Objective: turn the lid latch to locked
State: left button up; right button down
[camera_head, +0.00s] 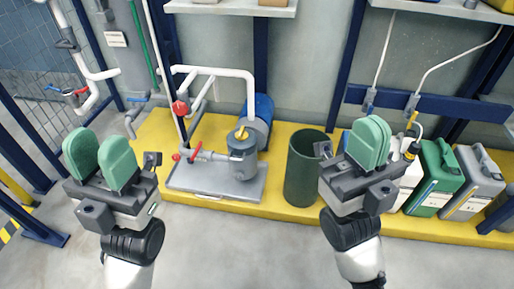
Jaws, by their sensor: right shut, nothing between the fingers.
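A grey cylindrical pot (243,160) with a small yellow piece (241,132) on top stands on a grey base plate (217,184) in the middle of the head view. The yellow piece may be the lid latch, but its setting is too small to tell. My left gripper (98,140) is at the left, with its two green finger pads apart and nothing between them. My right gripper (370,128) is right of the pot, with its pads together and empty. Both grippers appear apart from the pot.
White pipes with red valve handles (180,108) stand beside the pot, and a blue cylinder (262,112) is behind it. A dark green bin (303,170) stands between the pot and my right gripper. Canisters (436,180) line the right. The grey floor in front is clear.

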aim_at(242, 135)
jog(key=i+z, duration=0.2)
jog(key=i, duration=0.3)
jog(key=i+j+z, duration=0.1)
jog(key=i+z, duration=0.15)
jog(key=i, duration=0.3)
